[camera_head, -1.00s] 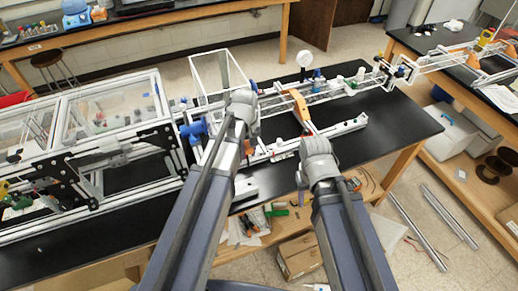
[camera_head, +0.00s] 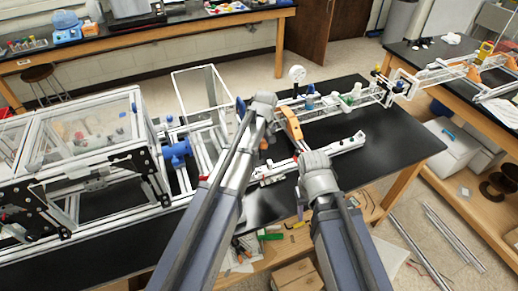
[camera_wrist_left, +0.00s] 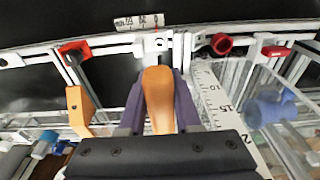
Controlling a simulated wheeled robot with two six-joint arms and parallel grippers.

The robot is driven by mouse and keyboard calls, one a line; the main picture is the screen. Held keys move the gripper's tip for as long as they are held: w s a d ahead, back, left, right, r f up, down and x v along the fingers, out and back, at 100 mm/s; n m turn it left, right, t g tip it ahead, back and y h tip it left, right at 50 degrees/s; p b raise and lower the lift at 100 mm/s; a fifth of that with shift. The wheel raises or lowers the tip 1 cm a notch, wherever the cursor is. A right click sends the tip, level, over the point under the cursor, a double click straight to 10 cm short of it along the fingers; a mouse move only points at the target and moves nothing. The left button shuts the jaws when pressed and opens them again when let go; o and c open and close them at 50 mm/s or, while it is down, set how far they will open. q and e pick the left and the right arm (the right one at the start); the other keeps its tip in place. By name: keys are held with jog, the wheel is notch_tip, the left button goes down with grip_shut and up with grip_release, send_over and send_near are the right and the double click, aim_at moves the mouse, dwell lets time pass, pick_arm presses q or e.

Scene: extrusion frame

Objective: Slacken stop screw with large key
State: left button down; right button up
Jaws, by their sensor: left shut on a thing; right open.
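My left gripper (camera_head: 262,106) is over the white extrusion frame, just left of an orange bracket (camera_head: 292,126). In the left wrist view its purple fingers (camera_wrist_left: 158,108) are shut on an orange handle (camera_wrist_left: 158,92), which I take to be the large key. The handle's far end is beside a small silver block (camera_wrist_left: 155,43) on a rail; whether they touch I cannot tell. I cannot make out the stop screw for certain. A red knob (camera_wrist_left: 221,43) is right of the block. My right gripper (camera_head: 315,162) is open at the rail's near side, its fingertips mostly hidden.
A ruler scale (camera_wrist_left: 212,95) lies right of the key. A clear-walled enclosure (camera_head: 85,130) stands at the left, with a blue fitting (camera_head: 177,153) beside it. A round dial (camera_head: 297,73) stands at the back. The black bench top (camera_head: 385,140) is bare at the right.

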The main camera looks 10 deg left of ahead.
pick_arm(q)
jog(key=shift+s+r, duration=0.1)
notch_tip(320, 180, down, 6)
jog(key=b, duration=0.5)
jog(key=shift+b, duration=0.4)
jog(key=shift+f+b, duration=0.6)
dwell(0.9)
jog(key=shift+w+d+n, duration=0.1)
jog(key=shift+w+n, duration=0.1)
jog(key=shift+n, duration=1.3)
